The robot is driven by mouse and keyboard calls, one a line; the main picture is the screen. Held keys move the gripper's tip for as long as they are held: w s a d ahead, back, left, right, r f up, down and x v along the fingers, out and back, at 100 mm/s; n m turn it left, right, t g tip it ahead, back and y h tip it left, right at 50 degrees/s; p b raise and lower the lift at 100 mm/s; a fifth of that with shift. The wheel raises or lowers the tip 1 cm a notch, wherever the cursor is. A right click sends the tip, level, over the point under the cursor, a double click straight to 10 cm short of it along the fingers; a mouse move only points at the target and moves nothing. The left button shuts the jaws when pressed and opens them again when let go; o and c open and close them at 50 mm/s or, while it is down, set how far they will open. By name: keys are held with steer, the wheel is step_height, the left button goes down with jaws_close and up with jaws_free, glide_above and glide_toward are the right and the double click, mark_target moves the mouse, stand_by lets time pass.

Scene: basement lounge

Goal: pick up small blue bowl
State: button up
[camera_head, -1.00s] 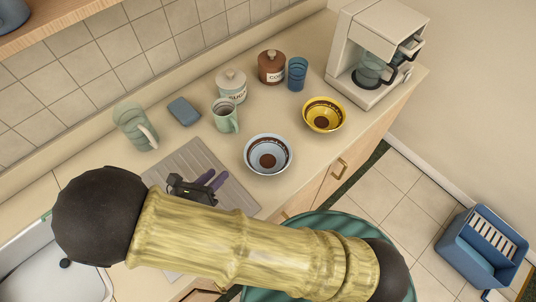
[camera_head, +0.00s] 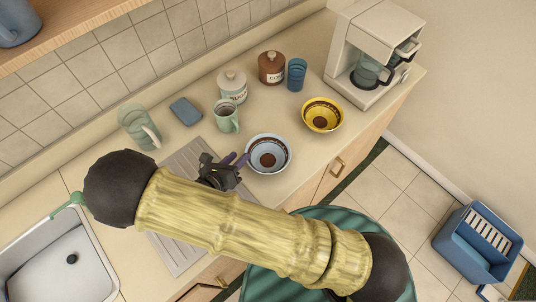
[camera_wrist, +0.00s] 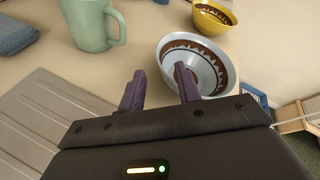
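The small blue bowl (camera_head: 282,166) stands upright on the counter, light blue with a dark brown patterned band and a brown spot inside. It also shows in the wrist view (camera_wrist: 218,56). My gripper (camera_wrist: 160,74) is open, with its two purple fingers apart and nothing between them that I can make out. In the wrist view the right fingertip overlaps the bowl's near left inside, and the left fingertip is outside it over the counter. In the head view my gripper (camera_head: 237,159) is at the bowl's left edge. I cannot tell whether it touches.
A yellow bowl (camera_head: 334,117) stands behind right of the blue bowl. A green mug (camera_head: 227,121) stands behind left. Canisters, a blue cup (camera_head: 296,75) and a coffee maker (camera_head: 378,58) are farther back. The counter's front edge is close in front of the bowl.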

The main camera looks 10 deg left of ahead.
mark_target(246, 150)
steer(key=p+x, duration=0.1)
steer(key=x, duration=0.2)
steer(key=shift+w+d+f, duration=0.1)
steer(key=shift+w+d, duration=0.2)
steer(key=shift+s, duration=0.1)
steer(key=shift+c, duration=0.4)
jaws_close()
